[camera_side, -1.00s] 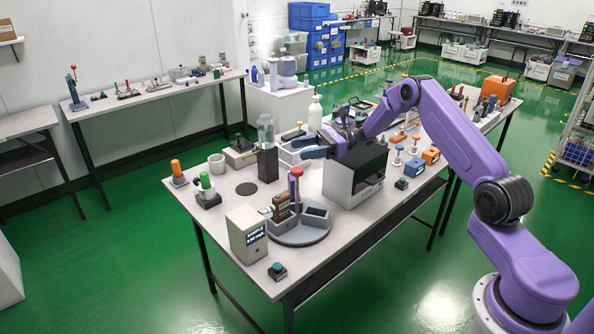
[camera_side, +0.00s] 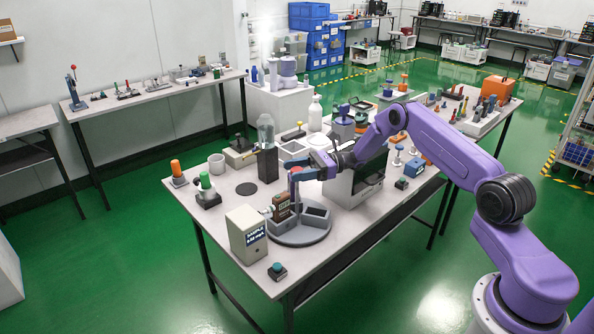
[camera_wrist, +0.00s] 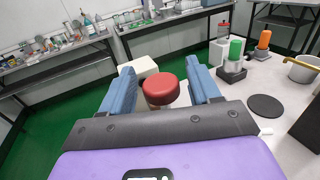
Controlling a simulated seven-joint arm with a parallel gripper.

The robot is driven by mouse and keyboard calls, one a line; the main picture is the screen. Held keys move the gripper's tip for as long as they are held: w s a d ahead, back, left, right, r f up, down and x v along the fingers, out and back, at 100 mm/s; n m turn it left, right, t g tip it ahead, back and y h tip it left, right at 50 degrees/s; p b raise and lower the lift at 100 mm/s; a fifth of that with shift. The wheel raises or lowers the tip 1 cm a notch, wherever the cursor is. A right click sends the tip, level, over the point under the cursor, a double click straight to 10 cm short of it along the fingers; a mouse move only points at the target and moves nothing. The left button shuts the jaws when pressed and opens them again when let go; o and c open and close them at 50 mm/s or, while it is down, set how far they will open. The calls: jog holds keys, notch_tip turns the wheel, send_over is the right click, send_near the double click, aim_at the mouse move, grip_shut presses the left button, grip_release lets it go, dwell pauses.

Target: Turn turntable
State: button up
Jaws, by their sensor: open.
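The turntable is a round grey disc (camera_side: 290,238) lying on the near part of the white table. On it stand a brown block (camera_side: 281,207), a dark grey open-topped box (camera_side: 317,214) and a post with a red round knob. In the wrist view the red knob (camera_wrist: 162,88) lies between the two blue fingers of my gripper (camera_wrist: 160,80). The fingers partly hide the post and knob in the side view.
A white display box (camera_side: 246,234) stands at the turntable's left edge. A white cabinet-like box (camera_side: 346,188) is close behind, under my arm. A clear bottle (camera_side: 265,130), a green-topped tester (camera_side: 206,190) and a teal button (camera_side: 277,270) are nearby.

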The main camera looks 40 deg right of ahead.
grip_shut()
jog(key=shift+m+t, duration=0.4)
jog(key=shift+t, duration=0.1)
jog(key=shift+m+t+h, duration=2.8)
jog(key=shift+t+h, duration=0.2)
jog(key=shift+t, duration=0.4)
jog(key=shift+m+t+h, duration=0.8)
jog(key=shift+m+h, duration=0.55)
jog(key=shift+h, duration=0.6)
jog(key=shift+m+t+h, duration=0.8)
jog(key=shift+m+h, duration=0.55)
jog(key=shift+h, duration=0.6)
jog(key=shift+m+h, duration=0.4)
jog(key=shift+h, duration=0.2)
grip_release()
